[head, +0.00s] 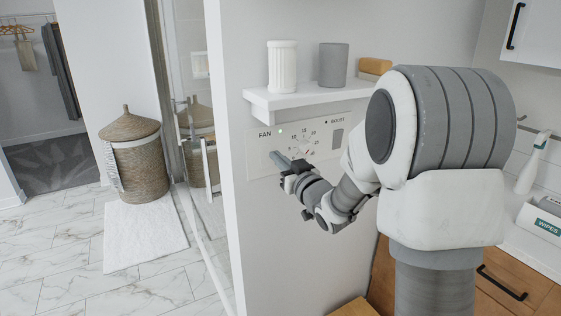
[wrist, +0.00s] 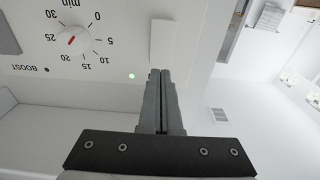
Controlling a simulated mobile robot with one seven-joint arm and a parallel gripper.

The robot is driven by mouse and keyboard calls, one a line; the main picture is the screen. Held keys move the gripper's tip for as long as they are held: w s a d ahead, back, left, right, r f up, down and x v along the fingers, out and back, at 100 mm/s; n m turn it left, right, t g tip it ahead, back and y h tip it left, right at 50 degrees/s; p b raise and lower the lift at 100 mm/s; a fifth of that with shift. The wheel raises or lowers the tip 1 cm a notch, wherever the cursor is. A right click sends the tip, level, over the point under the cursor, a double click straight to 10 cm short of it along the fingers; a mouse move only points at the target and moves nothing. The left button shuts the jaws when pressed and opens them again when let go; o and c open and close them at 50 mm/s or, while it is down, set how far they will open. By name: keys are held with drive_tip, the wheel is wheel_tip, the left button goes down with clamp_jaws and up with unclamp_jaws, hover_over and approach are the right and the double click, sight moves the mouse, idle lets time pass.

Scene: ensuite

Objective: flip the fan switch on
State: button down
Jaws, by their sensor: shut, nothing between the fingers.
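The white control panel (head: 322,143) is on the wall under a small shelf. It carries a FAN label with a lit green light (head: 280,131); the light also shows in the wrist view (wrist: 131,76). The pale rectangular fan switch (wrist: 164,40) shows in the wrist view; in the head view my gripper largely hides it. My gripper (head: 273,155) is shut and empty, its fingertips at the panel. In the wrist view the closed fingertips (wrist: 160,72) are close to one end of the switch; I cannot tell whether they touch it.
A timer dial (wrist: 72,41) and a grey boost switch (head: 337,139) are on the same panel. The shelf (head: 302,99) above holds a ribbed white cup (head: 282,67) and a grey cup (head: 333,65).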

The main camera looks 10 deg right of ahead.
drive_tip(key=v, duration=1)
drive_tip(key=shift+r, duration=0.75)
drive_tip(key=s+d+r+m+g+h+p, duration=0.3)
drive_tip(key=s+g+h, duration=0.2)
drive_tip(key=s+h, duration=0.25)
drive_tip(key=s+a+g+y+p, duration=0.1)
drive_tip(key=s+a+g, duration=0.1)
drive_tip(key=s, duration=0.8)
drive_tip(key=s+a+g+p, duration=0.2)
drive_tip(key=s+g, duration=0.3)
drive_tip(key=s, duration=0.5)
drive_tip(key=shift+a+f+m+y, duration=0.3)
drive_tip(key=shift+a+f+y, duration=0.1)
drive_tip(key=shift+a, duration=0.15)
